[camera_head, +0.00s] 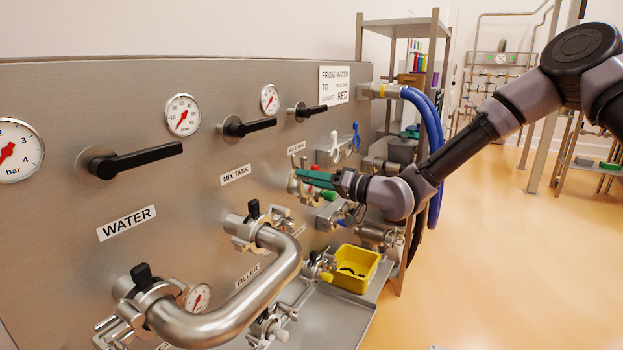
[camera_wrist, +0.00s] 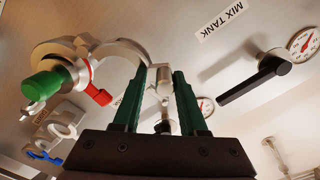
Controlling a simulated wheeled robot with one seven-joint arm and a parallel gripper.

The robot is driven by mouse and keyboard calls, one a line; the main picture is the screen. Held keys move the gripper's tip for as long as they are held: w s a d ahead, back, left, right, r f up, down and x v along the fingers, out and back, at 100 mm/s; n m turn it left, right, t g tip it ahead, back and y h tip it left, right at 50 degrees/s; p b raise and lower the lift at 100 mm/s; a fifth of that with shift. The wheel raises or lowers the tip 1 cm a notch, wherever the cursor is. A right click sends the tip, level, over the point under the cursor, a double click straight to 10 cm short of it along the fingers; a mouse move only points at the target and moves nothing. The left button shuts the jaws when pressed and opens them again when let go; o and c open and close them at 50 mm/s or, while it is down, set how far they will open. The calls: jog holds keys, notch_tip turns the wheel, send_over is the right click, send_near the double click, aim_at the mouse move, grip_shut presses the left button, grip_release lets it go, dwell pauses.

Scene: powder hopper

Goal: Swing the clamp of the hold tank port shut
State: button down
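The hold tank port (camera_head: 303,190) is on the steel panel below its small label (camera_head: 296,147), largely covered by my gripper in the head view. In the wrist view the port (camera_wrist: 76,68) is left of my fingers and carries a green cylindrical part (camera_wrist: 45,84) and a red lever (camera_wrist: 98,94). A curved silver clamp half (camera_wrist: 122,52) extends from the port toward my fingertips. My gripper (camera_wrist: 159,72) has its two green fingers apart, with a narrow metal part (camera_wrist: 163,85) showing between them; contact is unclear. My gripper (camera_head: 300,177) also shows at the panel in the head view.
A bent steel pipe (camera_head: 235,300) projects from the panel at front left. Black handles (camera_head: 140,160) line the panel. A yellow bin (camera_head: 354,268) sits below on a steel ledge. A blue hose (camera_head: 432,140) loops behind my arm. The floor at right is clear.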

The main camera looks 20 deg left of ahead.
jog(key=shift+w+a+r, duration=0.15)
jog(key=shift+w+r, duration=0.5)
jog(key=shift+w, duration=0.1)
jog(key=shift+w+a+r, duration=0.15)
jog(key=shift+w+r, duration=0.5)
jog(key=shift+w, duration=0.05)
jog(key=shift+w+d+f, duration=0.1)
jog(key=shift+w+f, duration=0.15)
jog(key=shift+w, duration=0.95)
jog(key=shift+w+d+f, duration=0.15)
jog(key=shift+w+f, duration=0.15)
jog(key=shift+w, duration=0.95)
jog(key=shift+w+d+f, duration=0.1)
jog(key=shift+w+f, duration=0.15)
jog(key=shift+w, duration=0.95)
jog(key=shift+w+d+f, duration=0.1)
jog(key=shift+w+f, duration=0.1)
jog(key=shift+f, duration=0.05)
